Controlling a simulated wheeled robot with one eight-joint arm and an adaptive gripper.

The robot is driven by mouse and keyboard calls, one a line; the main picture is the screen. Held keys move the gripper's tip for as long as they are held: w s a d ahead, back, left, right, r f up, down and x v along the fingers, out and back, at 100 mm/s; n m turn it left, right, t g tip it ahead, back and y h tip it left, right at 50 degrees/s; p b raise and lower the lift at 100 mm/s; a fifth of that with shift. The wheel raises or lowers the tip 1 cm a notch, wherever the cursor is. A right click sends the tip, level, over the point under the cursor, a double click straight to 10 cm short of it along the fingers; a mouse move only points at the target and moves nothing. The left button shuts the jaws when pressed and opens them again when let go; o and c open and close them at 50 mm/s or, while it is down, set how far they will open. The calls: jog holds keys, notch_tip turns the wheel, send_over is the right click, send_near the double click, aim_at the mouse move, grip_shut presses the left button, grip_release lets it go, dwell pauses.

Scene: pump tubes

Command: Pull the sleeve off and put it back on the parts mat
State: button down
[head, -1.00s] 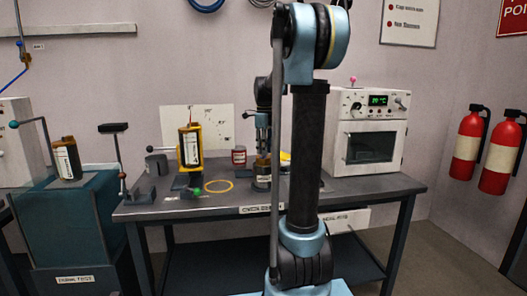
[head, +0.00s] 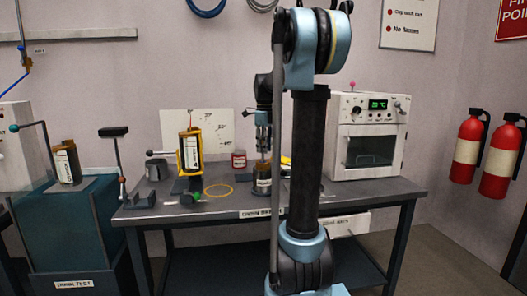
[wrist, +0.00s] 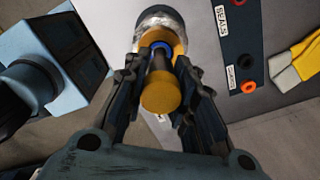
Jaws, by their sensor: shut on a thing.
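My gripper (wrist: 158,66) points down over the bench in the wrist view, its two fingers closed on either side of a yellow-orange sleeve (wrist: 179,43). A yellow knob-like cylinder end (wrist: 160,98), a dark stem and a blue ring show between the fingers. A grey-silver round rim (wrist: 158,18) lies just beyond. The dark mat (wrist: 238,55) labelled SEALS, with red and orange rings, is right of my gripper in the wrist view.
A white oven (head: 365,135) stands at right. A yellow-and-grey item (wrist: 298,62) lies beyond the mat.

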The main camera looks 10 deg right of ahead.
jog(key=shift+r, duration=0.95)
jog(key=shift+s, duration=0.1)
